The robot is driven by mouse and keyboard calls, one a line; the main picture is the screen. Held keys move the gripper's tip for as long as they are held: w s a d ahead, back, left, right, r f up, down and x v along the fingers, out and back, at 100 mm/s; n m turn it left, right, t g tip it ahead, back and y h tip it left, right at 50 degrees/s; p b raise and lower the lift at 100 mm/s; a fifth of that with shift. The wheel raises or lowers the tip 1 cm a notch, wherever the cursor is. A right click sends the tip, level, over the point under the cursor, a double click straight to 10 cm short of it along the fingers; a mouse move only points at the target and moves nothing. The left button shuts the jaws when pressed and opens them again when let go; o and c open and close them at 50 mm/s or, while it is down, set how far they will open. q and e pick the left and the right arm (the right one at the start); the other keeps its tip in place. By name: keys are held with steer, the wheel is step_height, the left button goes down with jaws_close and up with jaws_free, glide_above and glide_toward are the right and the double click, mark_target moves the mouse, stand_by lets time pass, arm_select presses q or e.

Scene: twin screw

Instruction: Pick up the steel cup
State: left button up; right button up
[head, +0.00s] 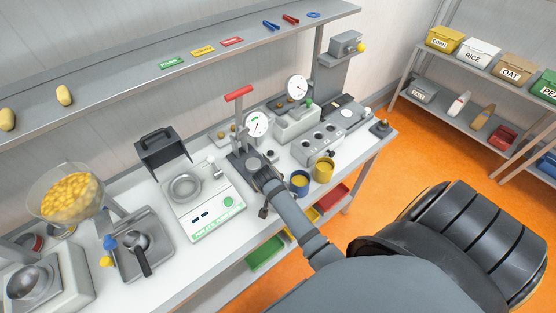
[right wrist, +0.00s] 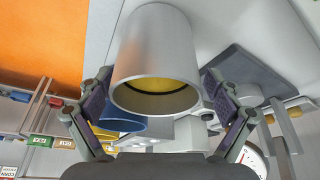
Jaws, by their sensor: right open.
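The steel cup (right wrist: 157,45) is large in the right wrist view, a plain grey cylinder with its open rim toward the camera and yellow showing inside. My right gripper (right wrist: 157,92) is open, with one finger on each side of the cup. I cannot tell whether either finger touches it. In the head view my right gripper (head: 262,178) is over the bench beside the red-handled press. I cannot make out the steel cup there; my arm probably hides it. My left gripper is not in view.
A blue mug (head: 299,183) and a yellow mug (head: 323,170) stand close to the right of my gripper. The red-handled press (head: 239,95) and dial gauge (head: 256,124) are just behind. A green-marked scale (head: 203,199) sits to the left. The bench's front edge is near.

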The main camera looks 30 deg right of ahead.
steer(key=shift+s+a+r, duration=0.45)
steer(key=shift+s+a, duration=0.1)
steer(key=shift+a, duration=0.1)
steer(key=c, duration=0.3)
steer(key=shift+s+r, duration=0.1)
steer(key=shift+s, duration=0.1)
steer(key=c, duration=0.5)
steer(key=shift+w+d, duration=0.1)
steer(key=shift+c, duration=1.2)
steer(key=shift+w+d+f, duration=0.1)
steer(key=shift+f, duration=0.1)
steer(key=shift+c, duration=2)
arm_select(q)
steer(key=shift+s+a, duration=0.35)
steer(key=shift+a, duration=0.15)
